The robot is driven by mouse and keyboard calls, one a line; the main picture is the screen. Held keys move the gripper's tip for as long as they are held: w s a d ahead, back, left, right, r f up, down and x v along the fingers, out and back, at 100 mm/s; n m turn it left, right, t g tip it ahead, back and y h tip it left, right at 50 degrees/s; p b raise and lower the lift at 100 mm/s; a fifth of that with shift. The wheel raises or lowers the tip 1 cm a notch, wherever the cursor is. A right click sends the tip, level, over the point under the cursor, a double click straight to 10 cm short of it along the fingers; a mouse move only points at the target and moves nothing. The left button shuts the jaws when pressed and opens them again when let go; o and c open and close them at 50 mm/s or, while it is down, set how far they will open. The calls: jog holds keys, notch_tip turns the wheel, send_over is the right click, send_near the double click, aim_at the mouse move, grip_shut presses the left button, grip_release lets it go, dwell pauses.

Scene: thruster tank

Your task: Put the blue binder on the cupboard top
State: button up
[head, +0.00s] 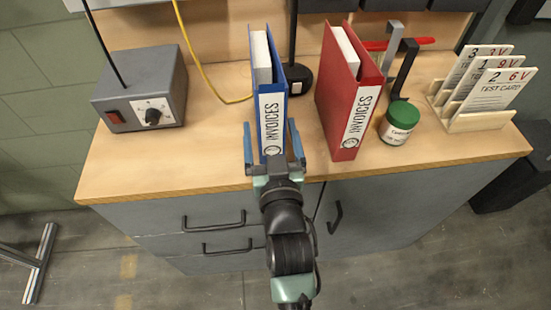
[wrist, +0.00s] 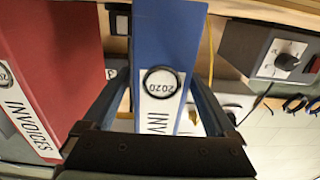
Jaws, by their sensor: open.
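The blue binder (head: 271,95), with a white INVOICES label on its spine, stands upright on the wooden cupboard top (head: 215,140). My gripper (head: 270,126) is at the front of it, with one finger on each side of the spine. The jaws are open, and I cannot tell whether either finger touches the binder. In the wrist view the blue binder (wrist: 165,35) fills the middle between the fingers (wrist: 160,95), and its lower label is partly hidden by the gripper.
A red binder (head: 344,95) stands close on the right, with a green-lidded jar (head: 399,120) beside it. A grey control box (head: 140,85) with a yellow cable (head: 196,55) is at left. Test cards (head: 490,90) stand at far right. Bare wood lies left of the blue binder.

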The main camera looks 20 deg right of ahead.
jog(key=v, duration=1)
dwell(0.3)
